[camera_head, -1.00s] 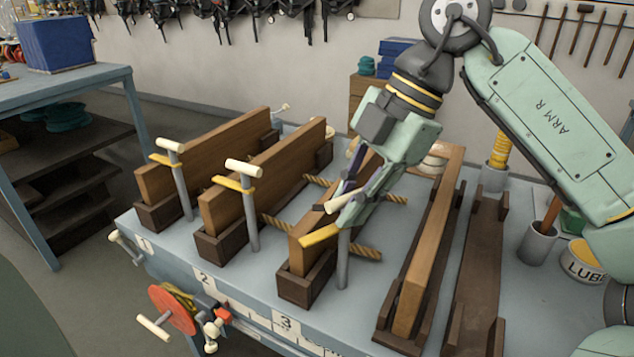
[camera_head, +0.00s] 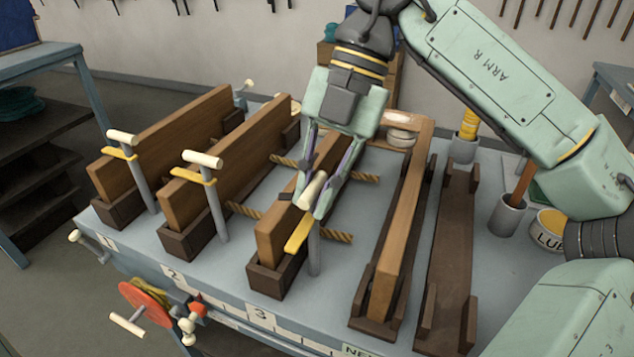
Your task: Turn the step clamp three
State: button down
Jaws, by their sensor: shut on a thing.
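The step clamp three is the third clamp from the left, behind the label 3 (camera_head: 262,316). The fingers hide part of the handle and the post top. The board sits in a dark wooden block (camera_head: 270,284).
Clamps one (camera_head: 141,180) and two (camera_head: 214,205) stand to the left with their boards. A long wooden frame (camera_head: 402,228) and an empty dark cradle (camera_head: 447,262) lie to the right. A grey cup (camera_head: 507,215) and a lube tin (camera_head: 548,230) stand further right.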

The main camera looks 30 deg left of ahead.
jog(key=shift+a, duration=0.15)
jog(key=c, duration=1.6)
grip_release()
jog(key=shift+o, duration=0.2)
jog(key=v, duration=0.7)
jog(key=shift+r, duration=0.25)
jog(key=shift+w, duration=0.1)
